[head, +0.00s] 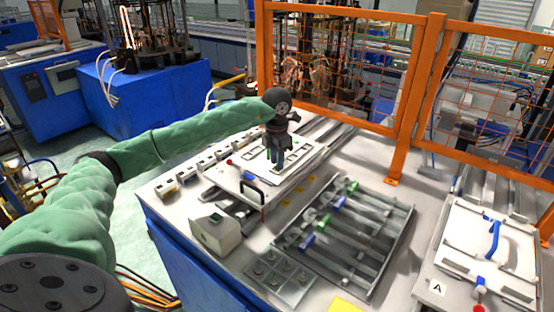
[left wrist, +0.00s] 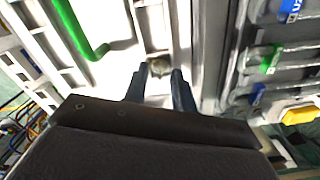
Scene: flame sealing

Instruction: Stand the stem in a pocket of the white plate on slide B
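My left gripper (head: 278,160) points down over the white plate (head: 300,165) on the slide at the back of the table. In the left wrist view its two blue-grey fingers (left wrist: 159,75) stand apart, with pale plate surface showing between them. A small round brownish end (left wrist: 160,68), which looks like the stem in a pocket, lies at the fingertips, between them. I cannot tell whether a finger touches it. The stem's length is hidden in the head view. The plate has several rectangular pockets. No letter is readable on this slide. My right gripper is not in view.
A grey metal rack (head: 385,225) with several bars and green and blue clips lies in front of the plate. A second slide marked A (head: 438,288) is at the right. An orange mesh fence (head: 398,150) stands behind.

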